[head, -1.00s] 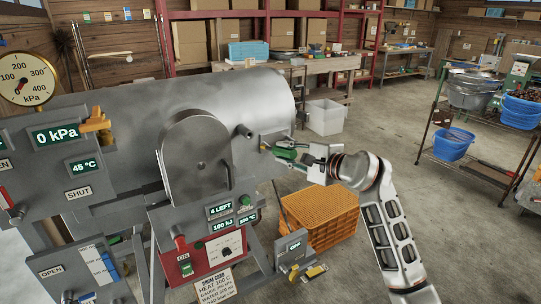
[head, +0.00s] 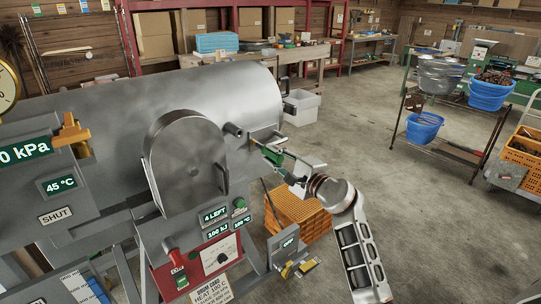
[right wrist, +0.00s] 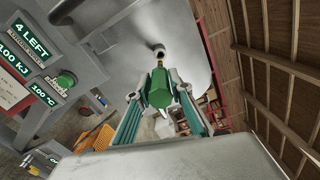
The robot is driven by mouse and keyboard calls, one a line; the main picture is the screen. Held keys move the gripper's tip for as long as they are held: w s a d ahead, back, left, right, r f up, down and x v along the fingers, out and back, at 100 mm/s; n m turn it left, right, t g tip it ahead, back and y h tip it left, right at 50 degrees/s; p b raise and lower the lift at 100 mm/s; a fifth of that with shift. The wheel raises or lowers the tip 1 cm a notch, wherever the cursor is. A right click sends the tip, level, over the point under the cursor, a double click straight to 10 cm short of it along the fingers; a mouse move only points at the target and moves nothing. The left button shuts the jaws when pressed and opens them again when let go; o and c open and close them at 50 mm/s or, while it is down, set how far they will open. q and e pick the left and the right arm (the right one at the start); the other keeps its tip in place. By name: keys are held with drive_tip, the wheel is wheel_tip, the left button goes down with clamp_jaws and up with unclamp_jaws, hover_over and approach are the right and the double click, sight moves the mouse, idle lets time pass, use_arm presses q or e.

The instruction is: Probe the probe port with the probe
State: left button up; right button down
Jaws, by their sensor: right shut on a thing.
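The probe (head: 273,157) has a green handle and a thin brass-coloured tip. My right gripper (head: 281,163) is shut on its handle, at the right end of the large grey drum. In the right wrist view the handle (right wrist: 159,88) sits between the two fingers (right wrist: 159,100), its tip directed at the probe port. The probe port (head: 233,130) is a short grey stub with a dark opening on the drum. It also shows in the right wrist view (right wrist: 158,50), just beyond the tip. In the head view a small gap shows between tip and port. My left gripper is out of view.
Below are a red control panel (head: 204,263) and several displays. An orange crate (head: 300,210) is on the floor behind my right arm. Open floor lies to the right, before a rack with blue tubs (head: 422,127).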

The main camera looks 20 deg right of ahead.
sight(261, 146)
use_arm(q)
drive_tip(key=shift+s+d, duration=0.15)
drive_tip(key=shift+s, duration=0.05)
use_arm(e)
drive_tip(key=shift+w+r, duration=0.1)
drive_tip(key=shift+w, duration=0.15)
drive_tip(key=x, duration=0.2)
drive_tip(key=shift+w+a, duration=0.15)
drive_tip(key=shift+w, duration=0.05)
drive_tip(key=shift+b+x, duration=0.3)
drive_tip(key=shift+x, duration=0.85)
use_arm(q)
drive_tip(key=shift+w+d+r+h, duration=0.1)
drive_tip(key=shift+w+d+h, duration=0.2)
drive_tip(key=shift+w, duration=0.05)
use_arm(e)
drive_tip(key=shift+w, duration=0.25)
use_arm(q)
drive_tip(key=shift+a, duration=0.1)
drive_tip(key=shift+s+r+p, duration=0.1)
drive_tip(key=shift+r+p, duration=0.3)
drive_tip(key=shift+p, duration=0.05)
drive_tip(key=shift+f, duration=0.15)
use_arm(e)
drive_tip(key=shift+w+a, duration=0.1)
drive_tip(key=shift+w, duration=0.1)
